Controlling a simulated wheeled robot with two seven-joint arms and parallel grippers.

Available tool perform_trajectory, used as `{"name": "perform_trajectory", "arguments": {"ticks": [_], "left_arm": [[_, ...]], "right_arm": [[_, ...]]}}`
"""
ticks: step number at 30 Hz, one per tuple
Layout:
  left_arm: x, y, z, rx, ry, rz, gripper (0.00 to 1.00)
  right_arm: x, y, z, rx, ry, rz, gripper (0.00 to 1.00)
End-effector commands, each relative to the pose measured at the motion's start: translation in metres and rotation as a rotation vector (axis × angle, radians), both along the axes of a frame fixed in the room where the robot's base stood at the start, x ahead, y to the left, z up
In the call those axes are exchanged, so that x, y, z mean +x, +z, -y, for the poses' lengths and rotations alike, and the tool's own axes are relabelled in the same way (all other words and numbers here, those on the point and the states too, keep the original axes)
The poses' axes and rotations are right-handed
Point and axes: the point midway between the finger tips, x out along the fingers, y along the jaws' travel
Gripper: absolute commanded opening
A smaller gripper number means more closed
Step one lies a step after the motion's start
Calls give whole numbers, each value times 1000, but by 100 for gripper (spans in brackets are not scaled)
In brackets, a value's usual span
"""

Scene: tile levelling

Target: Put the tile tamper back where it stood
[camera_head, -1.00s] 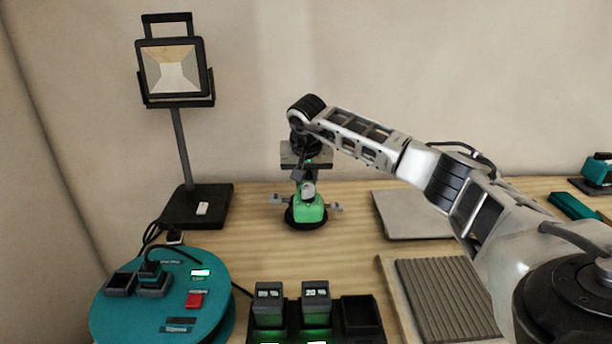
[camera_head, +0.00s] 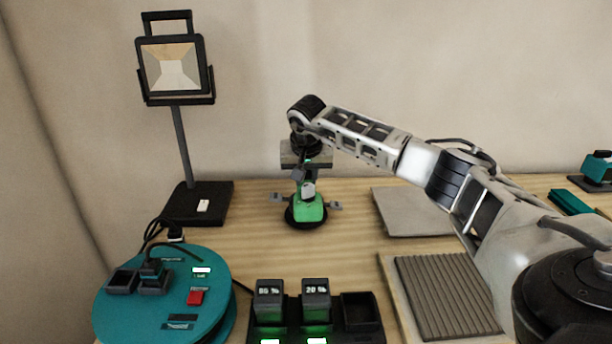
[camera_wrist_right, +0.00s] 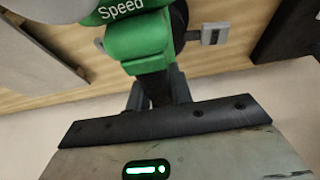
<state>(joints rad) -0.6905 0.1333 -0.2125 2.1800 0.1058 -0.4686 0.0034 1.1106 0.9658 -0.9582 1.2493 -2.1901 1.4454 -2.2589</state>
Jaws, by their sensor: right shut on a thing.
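The tile tamper (camera_head: 308,210) is green with a round black base and grey side handles. It is upright at the middle of the table, its base appearing to rest on the wood. My right gripper (camera_head: 307,188) reaches down from above and is shut on the tamper's upper part. In the right wrist view the tamper's green body (camera_wrist_right: 140,42), marked "Speed", is beyond my right gripper's dark fingers (camera_wrist_right: 158,92). The exact grip point is partly hidden. My left gripper is not in view.
A work lamp (camera_head: 174,70) stands at the left. A teal round power unit (camera_head: 220,315) and a battery charger (camera_head: 283,336) are in front. A grey tile (camera_head: 400,222) and a ribbed panel (camera_head: 445,300) lie to the right. Bare wood surrounds the tamper.

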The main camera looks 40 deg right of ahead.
Motion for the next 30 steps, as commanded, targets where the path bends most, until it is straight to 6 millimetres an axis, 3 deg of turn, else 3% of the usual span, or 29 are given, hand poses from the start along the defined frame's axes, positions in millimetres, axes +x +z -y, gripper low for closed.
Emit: {"name": "perform_trajectory", "arguments": {"ticks": [30], "left_arm": [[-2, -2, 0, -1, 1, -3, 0]], "right_arm": [[1, -5, 0, -1, -1, 6, 0]]}}
